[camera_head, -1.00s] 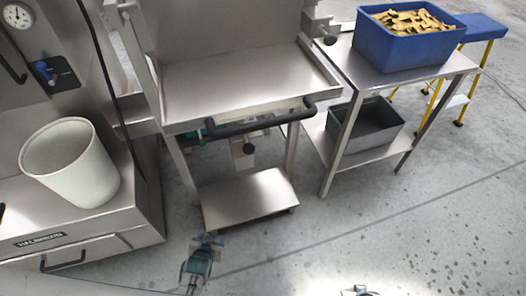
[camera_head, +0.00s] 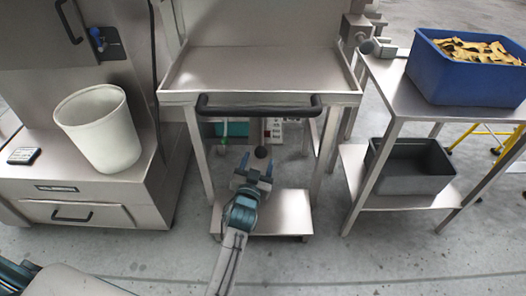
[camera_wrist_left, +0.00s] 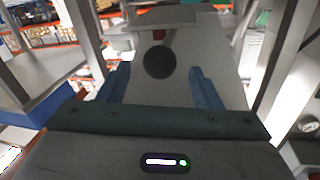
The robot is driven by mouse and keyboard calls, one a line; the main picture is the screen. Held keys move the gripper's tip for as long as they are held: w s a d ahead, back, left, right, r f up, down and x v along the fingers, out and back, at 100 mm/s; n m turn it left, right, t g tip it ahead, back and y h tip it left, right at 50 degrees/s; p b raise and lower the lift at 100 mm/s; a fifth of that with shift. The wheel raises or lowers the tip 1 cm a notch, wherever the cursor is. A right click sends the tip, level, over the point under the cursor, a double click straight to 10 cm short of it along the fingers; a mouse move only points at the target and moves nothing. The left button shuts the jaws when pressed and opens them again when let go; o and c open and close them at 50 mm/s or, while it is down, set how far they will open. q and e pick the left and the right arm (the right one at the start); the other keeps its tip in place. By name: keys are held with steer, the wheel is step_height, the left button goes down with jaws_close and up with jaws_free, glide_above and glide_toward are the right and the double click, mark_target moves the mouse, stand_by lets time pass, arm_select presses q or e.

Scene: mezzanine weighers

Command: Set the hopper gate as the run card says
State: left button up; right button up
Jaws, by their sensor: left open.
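A round black knob (camera_head: 261,152) sits under the steel tray-topped stand (camera_head: 258,72), below its black bar handle (camera_head: 258,107). My left gripper (camera_head: 256,166) is open and points at the knob. In the left wrist view the knob (camera_wrist_left: 159,62) appears between the two blue fingers of my left gripper (camera_wrist_left: 159,76), with room on both sides. I cannot tell how far ahead of the fingertips it is. A pale plate shows behind the knob in that view. No readable run card is visible. My right gripper is not in view.
The black bar handle is above my left gripper, and stand legs flank it. A lower steel shelf (camera_head: 282,214) lies beneath. At left are a white bin (camera_head: 100,135) and a small dark device (camera_head: 24,156). At right are a blue crate (camera_head: 465,80) and a grey tub (camera_head: 412,170).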

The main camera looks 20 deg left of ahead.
mark_target(262, 148)
arm_select(q)
steer(key=w, duration=0.4)
steer(key=w+b, duration=0.1)
steer(key=w, duration=0.1)
steer(key=shift+w+a, duration=0.15)
steer(key=shift+a, duration=0.1)
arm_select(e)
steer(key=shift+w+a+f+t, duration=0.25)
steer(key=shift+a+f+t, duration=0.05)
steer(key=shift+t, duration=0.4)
